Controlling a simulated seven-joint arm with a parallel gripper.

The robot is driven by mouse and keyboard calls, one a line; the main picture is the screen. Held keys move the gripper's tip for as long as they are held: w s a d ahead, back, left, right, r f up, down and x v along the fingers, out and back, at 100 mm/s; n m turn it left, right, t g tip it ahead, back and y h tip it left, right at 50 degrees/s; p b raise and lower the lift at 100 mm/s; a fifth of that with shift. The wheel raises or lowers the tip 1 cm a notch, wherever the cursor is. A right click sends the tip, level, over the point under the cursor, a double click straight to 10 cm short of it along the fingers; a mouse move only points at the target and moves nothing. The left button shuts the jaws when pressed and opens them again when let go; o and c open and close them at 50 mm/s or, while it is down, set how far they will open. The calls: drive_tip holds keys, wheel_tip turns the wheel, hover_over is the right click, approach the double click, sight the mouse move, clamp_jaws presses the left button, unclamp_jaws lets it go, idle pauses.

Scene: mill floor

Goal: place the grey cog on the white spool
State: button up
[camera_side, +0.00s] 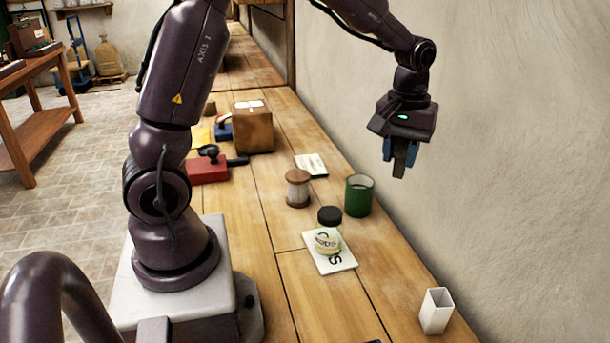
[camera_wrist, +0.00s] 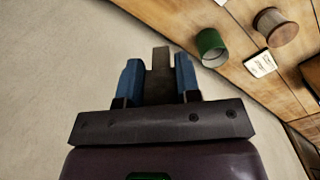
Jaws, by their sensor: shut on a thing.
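My gripper (camera_side: 399,160) is high above the bench near the wall, right of and well above the spool. Its blue fingers are shut on a narrow dark grey piece, the grey cog (camera_wrist: 160,75), seen edge-on between the fingertips in the wrist view (camera_wrist: 158,78). Its teeth cannot be made out. The white spool (camera_side: 298,188) stands upright on the bench with brown wooden ends and a pale winding. It also shows in the wrist view (camera_wrist: 276,28) at the upper right, apart from the gripper. Its upper end looks bare.
A green cup (camera_side: 359,196) stands just right of the spool. A black-lidded jar (camera_side: 329,232) stands on a white lettered card (camera_side: 340,266) in front. A white square holder (camera_side: 436,311) is at front right. Behind are a card (camera_side: 311,165), red block (camera_side: 206,170) and brown box (camera_side: 253,130).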

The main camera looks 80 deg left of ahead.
drive_tip(key=s+a+n, duration=0.4)
drive_tip(key=s+a, duration=0.4)
drive_tip(key=s, duration=0.2)
drive_tip(key=s+a+n, duration=0.5)
drive_tip(key=s+a, duration=0.2)
drive_tip(key=s, duration=0.4)
hover_over(299, 177)
wheel_tip(299, 177, down, 10)
drive_tip(key=shift+s+r, duration=0.1)
drive_tip(key=shift+r, duration=0.1)
drive_tip(key=shift+a+f, duration=0.1)
drive_tip(key=shift+f, duration=1.55)
drive_tip(key=shift+f, duration=0.1)
drive_tip(key=o, duration=0.9)
